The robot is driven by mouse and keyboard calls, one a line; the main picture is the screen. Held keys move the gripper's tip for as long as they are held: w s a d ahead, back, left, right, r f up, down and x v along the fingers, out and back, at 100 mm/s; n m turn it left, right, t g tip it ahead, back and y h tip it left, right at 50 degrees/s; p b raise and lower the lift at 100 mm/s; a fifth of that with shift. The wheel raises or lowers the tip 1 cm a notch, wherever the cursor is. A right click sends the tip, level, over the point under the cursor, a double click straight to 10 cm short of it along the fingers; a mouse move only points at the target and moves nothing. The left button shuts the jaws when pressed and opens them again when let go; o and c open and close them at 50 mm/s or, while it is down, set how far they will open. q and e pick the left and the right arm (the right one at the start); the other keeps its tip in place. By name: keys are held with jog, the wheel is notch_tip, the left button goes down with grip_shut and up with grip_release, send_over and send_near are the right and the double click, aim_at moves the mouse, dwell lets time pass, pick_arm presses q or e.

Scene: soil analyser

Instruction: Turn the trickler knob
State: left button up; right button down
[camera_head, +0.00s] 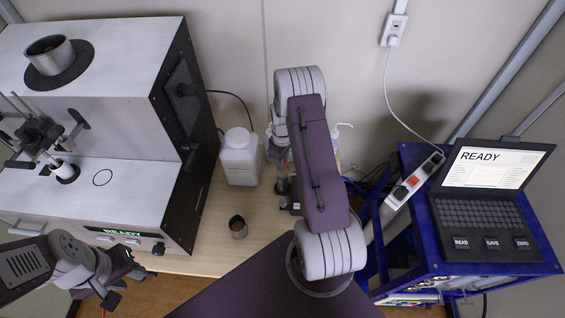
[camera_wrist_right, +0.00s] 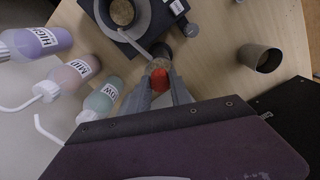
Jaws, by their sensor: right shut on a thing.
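In the right wrist view, the fingers of my right gripper (camera_wrist_right: 161,88) are shut on a small red knob (camera_wrist_right: 160,78). The knob sits below a pale slanted tube (camera_wrist_right: 135,42), which comes from a dark device with a round cup of brown grains (camera_wrist_right: 122,12). In the head view my right arm covers most of this spot, so the knob is hidden there. My left gripper (camera_head: 122,287) is at the lower left, in front of the analyser's front edge. Its fingers look apart, with nothing between them.
The analyser (camera_head: 110,60) stands at left, its display reading READY. A white jug (camera_head: 239,158) and a small metal cup (camera_head: 238,227) stand on the wooden table. Several labelled wash bottles (camera_wrist_right: 70,75) show in the wrist view. A laptop (camera_head: 490,195) rests on the blue cart at right.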

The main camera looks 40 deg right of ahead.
jog(key=shift+n, duration=0.3)
jog(key=c, duration=1.2)
grip_release()
jog(key=shift+o, duration=0.2)
jog(key=shift+r, duration=0.1)
notch_tip(320, 180, up, 9)
jog(key=shift+f+b, duration=0.1)
jog(key=shift+b, duration=0.9)
notch_tip(320, 180, up, 6)
jog(key=p, duration=0.5)
jog(key=shift+p, duration=0.3)
